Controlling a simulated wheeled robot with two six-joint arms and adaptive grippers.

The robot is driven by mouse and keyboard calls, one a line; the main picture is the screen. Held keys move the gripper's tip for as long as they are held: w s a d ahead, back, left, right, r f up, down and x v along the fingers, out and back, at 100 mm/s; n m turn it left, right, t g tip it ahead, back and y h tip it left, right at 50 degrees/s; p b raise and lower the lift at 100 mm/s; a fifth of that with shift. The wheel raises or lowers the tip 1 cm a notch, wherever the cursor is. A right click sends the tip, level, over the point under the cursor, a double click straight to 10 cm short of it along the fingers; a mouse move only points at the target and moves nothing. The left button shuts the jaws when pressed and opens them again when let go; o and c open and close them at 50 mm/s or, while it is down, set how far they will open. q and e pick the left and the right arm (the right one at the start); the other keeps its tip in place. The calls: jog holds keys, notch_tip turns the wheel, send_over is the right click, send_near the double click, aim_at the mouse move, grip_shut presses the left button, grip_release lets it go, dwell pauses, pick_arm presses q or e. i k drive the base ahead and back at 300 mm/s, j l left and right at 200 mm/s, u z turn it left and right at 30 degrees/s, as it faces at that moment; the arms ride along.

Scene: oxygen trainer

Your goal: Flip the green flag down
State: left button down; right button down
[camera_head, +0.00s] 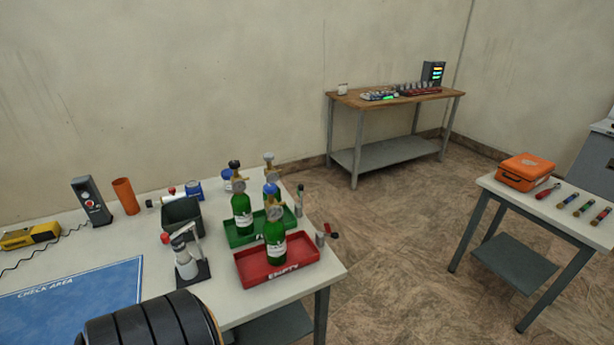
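A small post (299,201) stands at the right edge of the near table, beside the green tray (238,241). A thin upright piece at its top looks greenish, but it is too small to tell for sure that it is the green flag. A second post (320,239) with a red and dark piece (331,234) stands beside the red tray labelled EMPTY (290,277); that piece sticks out to the right. Neither of my grippers shows. A dark ribbed cylinder, likely part of my arm, covers the bottom left of the near table.
Green bottles with gauges stand in the green tray (242,217) and the red tray (275,243). A bottle device (186,262) and a dark bin (182,215) stand left of them. The blue CHECK AREA mat (75,288) is clear. An orange case (525,172) sits on the right table.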

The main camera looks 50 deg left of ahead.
aim_at(300, 195)
jog(key=i+j+u, duration=0.15)
jog(key=u, duration=0.3)
jog(key=i+u, duration=0.45)
jog(key=i+l+u, duration=0.1)
jog(key=u, duration=0.35)
jog(key=i+l+u, duration=0.2)
jog(key=i+u, duration=0.15)
jog(key=u, duration=0.15)
jog(key=i+l+u, duration=0.1)
jog(key=i+u, duration=0.15)
